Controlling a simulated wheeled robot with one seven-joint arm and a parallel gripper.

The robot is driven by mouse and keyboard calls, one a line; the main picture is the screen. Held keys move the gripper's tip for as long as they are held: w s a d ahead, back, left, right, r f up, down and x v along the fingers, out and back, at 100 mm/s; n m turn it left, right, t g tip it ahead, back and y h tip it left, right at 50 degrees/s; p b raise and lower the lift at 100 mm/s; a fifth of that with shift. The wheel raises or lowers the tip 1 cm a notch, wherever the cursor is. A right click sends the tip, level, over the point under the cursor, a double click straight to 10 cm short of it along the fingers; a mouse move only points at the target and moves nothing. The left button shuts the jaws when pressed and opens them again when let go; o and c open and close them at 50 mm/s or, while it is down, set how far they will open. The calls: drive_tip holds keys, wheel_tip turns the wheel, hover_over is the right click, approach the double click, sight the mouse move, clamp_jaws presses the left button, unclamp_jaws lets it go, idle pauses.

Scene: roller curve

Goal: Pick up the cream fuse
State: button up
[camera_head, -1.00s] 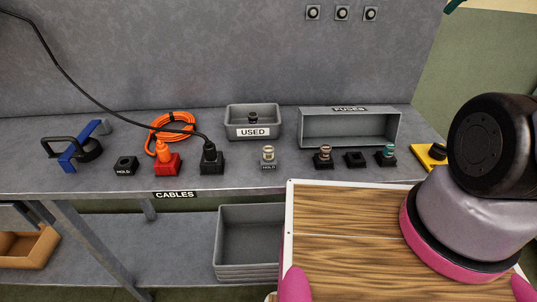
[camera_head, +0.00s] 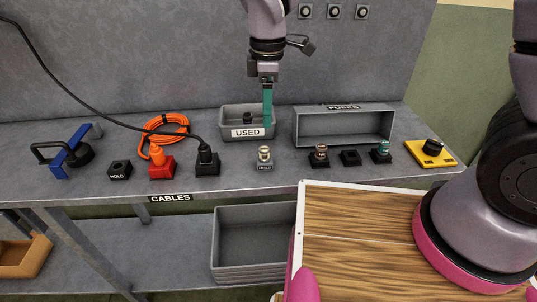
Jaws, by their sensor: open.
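The cream fuse (camera_head: 264,153) stands upright in the small grey block marked HOLD, on the front part of the grey bench. My gripper (camera_head: 267,112) points down above the bench, over the right side of the grey USED bin (camera_head: 228,117). Its teal finger shows in front of the bin, higher in the picture than the cream fuse and apart from it. The gripper is open with nothing seen in it; the far finger is hidden.
A dark fuse (camera_head: 247,118) sits in the USED bin. The FUSES tray (camera_head: 342,127) stands right. Before it are a brown fuse (camera_head: 320,151), an empty black socket (camera_head: 350,158) and a green fuse (camera_head: 383,147). Left are a black plug (camera_head: 207,160) with cable and a red connector (camera_head: 162,168).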

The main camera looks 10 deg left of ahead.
hover_over(264, 149)
drive_tip(key=shift+n, duration=0.4)
wheel_tip(264, 149, down, 6)
drive_tip(key=shift+r, duration=0.1)
drive_tip(key=shift+w+f, duration=0.1)
drive_tip(key=shift+f, duration=2.95)
clamp_jaws()
